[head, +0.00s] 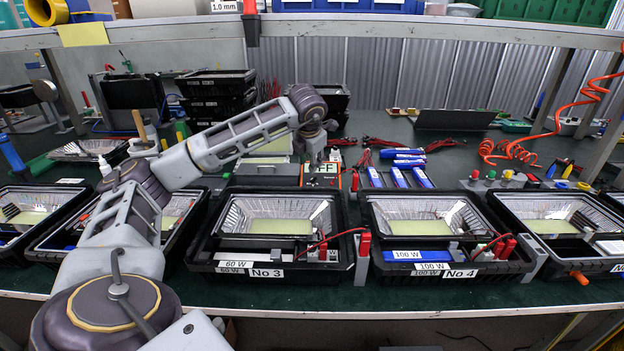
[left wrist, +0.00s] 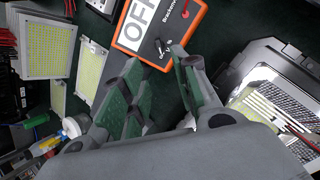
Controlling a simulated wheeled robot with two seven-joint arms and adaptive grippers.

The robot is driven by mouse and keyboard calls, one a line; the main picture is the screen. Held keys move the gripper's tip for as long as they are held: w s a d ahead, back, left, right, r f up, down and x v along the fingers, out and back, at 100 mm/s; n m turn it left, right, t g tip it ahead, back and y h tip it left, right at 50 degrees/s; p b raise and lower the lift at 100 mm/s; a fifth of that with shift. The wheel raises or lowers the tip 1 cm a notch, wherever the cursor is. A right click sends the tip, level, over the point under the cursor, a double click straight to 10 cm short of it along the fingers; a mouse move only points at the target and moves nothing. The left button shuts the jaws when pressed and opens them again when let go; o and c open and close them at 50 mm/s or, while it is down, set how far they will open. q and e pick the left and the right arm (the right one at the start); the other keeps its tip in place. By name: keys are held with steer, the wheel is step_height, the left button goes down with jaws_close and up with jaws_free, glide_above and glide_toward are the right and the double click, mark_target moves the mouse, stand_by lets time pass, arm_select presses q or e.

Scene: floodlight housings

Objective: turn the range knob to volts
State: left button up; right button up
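An orange box with a white OFF label stands behind housing No 3, partly hidden by my arm; its label (head: 327,168) shows beneath my left gripper (head: 315,157). In the left wrist view the orange box (left wrist: 128,38) lies just past the fingertips. A small dark knob (left wrist: 160,46) with a light mark sits on its face near the lower edge. The range markings are too small to read. My left gripper (left wrist: 156,66) is open, with its green-padded fingers apart and nothing between them; the knob lies just beyond the gap. My right gripper is not in view.
Black floodlight housings line the bench front, including No 3 (head: 266,273) and No 4 (head: 460,273). Blue-and-white packs (head: 398,177) lie right of the orange box. Stacked black housings (head: 217,92) stand behind. A coiled orange hose (head: 510,150) hangs at right.

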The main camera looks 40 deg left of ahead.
arm_select(q)
steer(key=b, duration=0.1)
glide_toward(312, 179)
step_height(312, 179, down, 3)
steer(key=w, duration=0.1)
steer(key=x, duration=0.2)
steer(key=b+x, duration=0.1)
steer(key=x, duration=0.1)
steer(key=shift+w+a+r, duration=0.1)
steer(key=shift+a+r, duration=0.1)
steer(key=shift+a, duration=0.2)
steer(key=shift+w+a+f, duration=0.25)
steer(key=shift+w+f, duration=0.05)
steer(key=shift+f, duration=0.35)
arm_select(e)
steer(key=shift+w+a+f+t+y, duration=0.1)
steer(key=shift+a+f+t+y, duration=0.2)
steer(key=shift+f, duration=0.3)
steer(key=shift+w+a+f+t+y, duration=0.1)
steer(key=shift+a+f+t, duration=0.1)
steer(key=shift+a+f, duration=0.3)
arm_select(q)
steer(key=shift+c, duration=0.2)
jaws_close()
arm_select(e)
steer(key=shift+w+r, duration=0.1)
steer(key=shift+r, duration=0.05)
